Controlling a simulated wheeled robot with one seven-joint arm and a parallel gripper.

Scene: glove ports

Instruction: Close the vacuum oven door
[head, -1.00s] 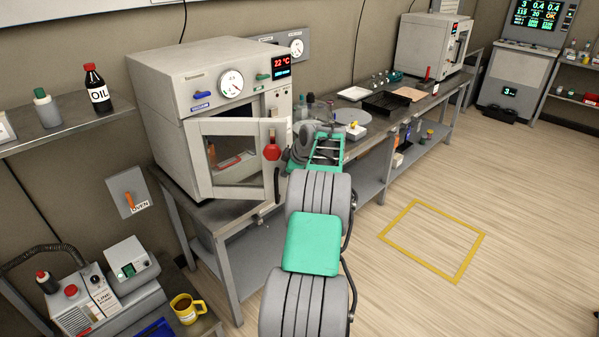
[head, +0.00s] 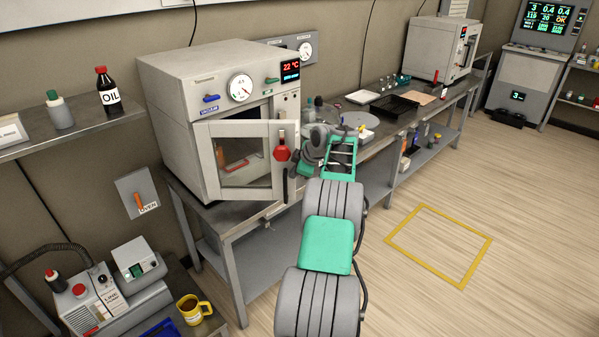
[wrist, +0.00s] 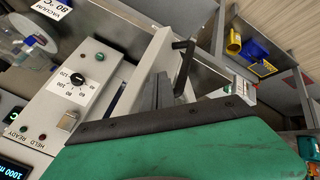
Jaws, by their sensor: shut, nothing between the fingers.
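The vacuum oven (head: 185,120) stands on the bench with its windowed door (head: 207,160) ajar, swung out toward me. The door is hinged on the left. A red knob (head: 282,153) and a black handle (head: 285,186) sit at its free right edge. My gripper (head: 308,146) is just right of that edge, partly hidden by my own arm in the head view. In the wrist view, my shut, empty fingers (wrist: 156,93) are close to the pale door edge (wrist: 143,72), with the black handle (wrist: 184,66) beyond them. Whether they touch the door I cannot tell.
The oven control panel (wrist: 80,90) is close beside the fingers in the wrist view. Bench items, including a black tray (head: 392,106), lie to the right. A yellow mug (head: 193,309) and a pump (head: 90,300) are at lower left. The floor at right is clear.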

